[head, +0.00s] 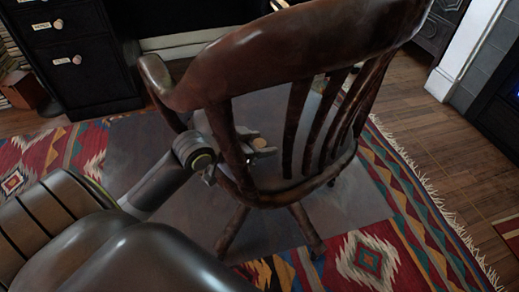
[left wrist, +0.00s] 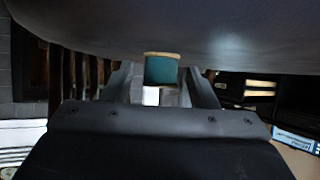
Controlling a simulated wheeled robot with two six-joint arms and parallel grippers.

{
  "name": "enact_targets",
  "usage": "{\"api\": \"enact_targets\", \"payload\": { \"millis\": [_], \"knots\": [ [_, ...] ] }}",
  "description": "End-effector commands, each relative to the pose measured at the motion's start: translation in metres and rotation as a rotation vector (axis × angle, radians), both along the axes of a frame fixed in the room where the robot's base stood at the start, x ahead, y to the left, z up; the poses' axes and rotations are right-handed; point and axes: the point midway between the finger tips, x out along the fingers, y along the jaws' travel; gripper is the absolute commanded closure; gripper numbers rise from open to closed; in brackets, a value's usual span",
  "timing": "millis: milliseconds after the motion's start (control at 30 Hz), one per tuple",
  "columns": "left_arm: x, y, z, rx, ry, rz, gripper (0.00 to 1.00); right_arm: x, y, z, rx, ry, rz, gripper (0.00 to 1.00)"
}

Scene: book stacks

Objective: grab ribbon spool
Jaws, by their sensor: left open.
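The ribbon spool (left wrist: 162,70) is green with pale tan rims in the left wrist view. It is against or very near a broad dark surface that looks like the chair seat. My left gripper (left wrist: 163,82) is open, with one finger on each side of the spool and visible gaps; contact is not seen. In the head view, my left gripper (head: 256,141) is over the wooden chair's seat, partly behind the backrest slats. A small tan bit of the spool (head: 266,151) shows beside its fingers. My right gripper is not in view.
The wooden chair's backrest (head: 290,55) rises close around my left arm. The chair stands on a clear mat (head: 180,215) over a patterned rug (head: 365,255). A black drawer cabinet (head: 85,60) stands at the upper left. Bare floor (head: 440,135) lies to the right.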

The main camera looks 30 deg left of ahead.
Motion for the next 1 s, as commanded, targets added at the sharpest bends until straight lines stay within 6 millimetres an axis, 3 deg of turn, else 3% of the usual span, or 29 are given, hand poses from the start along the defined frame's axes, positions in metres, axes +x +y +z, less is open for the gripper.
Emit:
{"api": "enact_targets", "payload": {
  "millis": [200, 533, 1000],
  "knots": [
    [0.0001, 0.0001, 0.0005, 0.000, 0.000, 0.000, 0.50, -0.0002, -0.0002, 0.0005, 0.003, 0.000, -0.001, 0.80],
    [-0.0001, 0.0001, 0.0005, 0.000, 0.000, 0.000, 0.92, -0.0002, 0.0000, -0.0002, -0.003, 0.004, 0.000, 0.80],
    [0.0000, 0.0001, 0.0078, 0.001, 0.000, 0.000, 0.92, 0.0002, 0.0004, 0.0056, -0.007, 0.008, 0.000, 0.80]
  ]
}}
